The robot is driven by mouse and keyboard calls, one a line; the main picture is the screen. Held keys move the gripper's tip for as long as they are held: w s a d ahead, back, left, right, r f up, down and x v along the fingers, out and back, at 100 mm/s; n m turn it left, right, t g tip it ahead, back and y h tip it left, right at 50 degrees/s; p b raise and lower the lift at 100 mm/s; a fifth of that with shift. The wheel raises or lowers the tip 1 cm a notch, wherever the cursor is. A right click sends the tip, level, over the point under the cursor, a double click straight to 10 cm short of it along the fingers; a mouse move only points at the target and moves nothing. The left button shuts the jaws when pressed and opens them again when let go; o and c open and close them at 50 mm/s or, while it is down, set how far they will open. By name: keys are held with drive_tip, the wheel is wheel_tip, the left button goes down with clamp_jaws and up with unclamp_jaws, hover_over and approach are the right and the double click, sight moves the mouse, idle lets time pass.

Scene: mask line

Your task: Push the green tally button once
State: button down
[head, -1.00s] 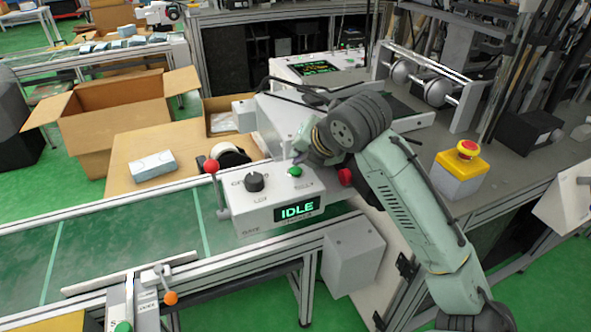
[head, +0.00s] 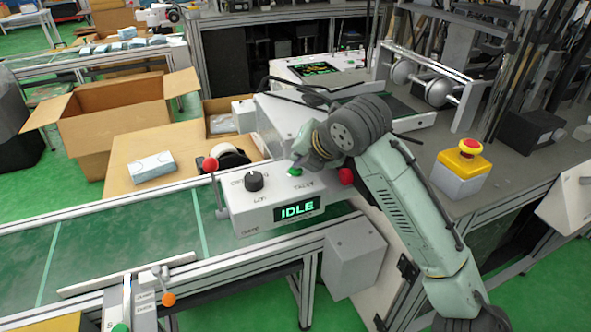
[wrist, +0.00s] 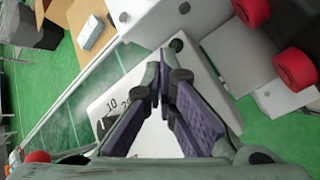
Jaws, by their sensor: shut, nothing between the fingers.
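The green tally button (head: 295,171) sits on top of a light grey control box (head: 260,216), at the back right of its upper face, above the lettering TALLY. The box's screen (head: 297,208) reads IDLE in green. My gripper (head: 299,166) is shut and empty, with its fingertips right at the button and partly covering it in the head view. I cannot tell whether they touch it. In the wrist view my closed fingers (wrist: 165,78) point over the box, and I cannot make out the button for certain there.
On the box stand a black knob (head: 254,181) and, at its left side, a red-balled lever (head: 210,165). A red knob (head: 346,176) is just right of the button. A yellow-topped red stop button (head: 469,148) stands farther right. The conveyor belt (head: 120,246) is clear.

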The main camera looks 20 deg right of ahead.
drive_tip(key=shift+f, duration=0.25)
drive_tip(key=shift+r, duration=0.15)
idle(0.3)
drive_tip(key=shift+r+p, duration=0.3)
drive_tip(key=shift+r, duration=0.45)
drive_tip(key=shift+r+p, duration=1.7)
drive_tip(key=shift+r, duration=0.85)
drive_tip(key=shift+a, duration=0.1)
